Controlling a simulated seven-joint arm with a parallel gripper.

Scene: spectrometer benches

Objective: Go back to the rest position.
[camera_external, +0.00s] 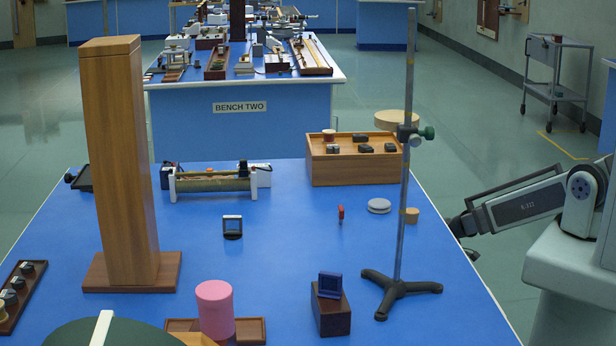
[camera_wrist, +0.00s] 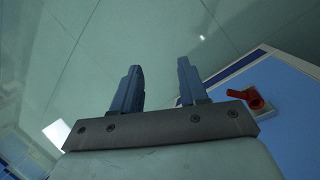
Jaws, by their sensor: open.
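My arm reaches in from the right side of the external view, folded low beside the blue bench top (camera_external: 290,240). My gripper (camera_wrist: 158,82) shows in the wrist view with its two fingers apart and nothing between them. Behind the fingers is grey-green floor. In the external view the gripper's end is by the bench's right edge, and its fingers are hard to make out there.
A metal stand (camera_external: 402,200) with a tripod foot is the nearest tall thing to my arm. A wooden box (camera_external: 340,170), a wooden column (camera_external: 120,170) and a pink cylinder (camera_external: 215,308) stand on the bench. A red part (camera_wrist: 246,98) shows in the wrist view.

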